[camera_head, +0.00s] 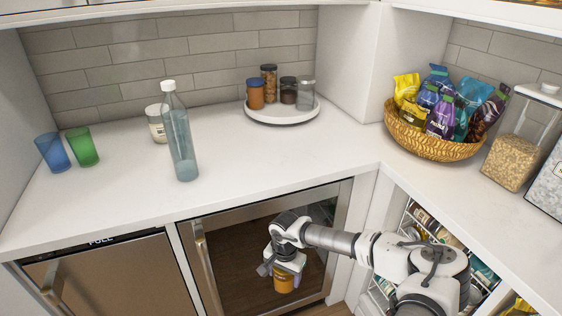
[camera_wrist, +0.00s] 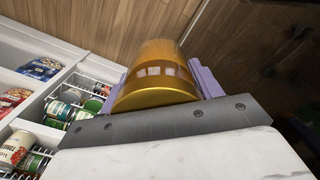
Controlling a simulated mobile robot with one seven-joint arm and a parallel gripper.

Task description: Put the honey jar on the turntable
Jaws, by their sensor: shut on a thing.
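The honey jar (camera_head: 284,284), amber with a gold lid, is in my gripper (camera_head: 281,271), low in front of the glass-door cooler below the counter. In the wrist view the jar (camera_wrist: 156,80) sits between the two purple fingers, which are shut on it; its lid end faces the camera. The turntable (camera_head: 283,121), a round white tray, is on the back counter near the inner corner. Several small jars (camera_head: 256,94) stand on it, mostly towards its back and sides; its front part looks bare. My gripper is below and in front of it, well apart.
A tall clear bottle (camera_head: 181,140) stands on the counter left of the turntable, with a white-lidded jar (camera_head: 156,124) behind it. Blue (camera_head: 53,152) and green (camera_head: 83,147) cups are farther left. A wicker basket (camera_head: 432,147) of packets is right. Counter before the turntable is clear.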

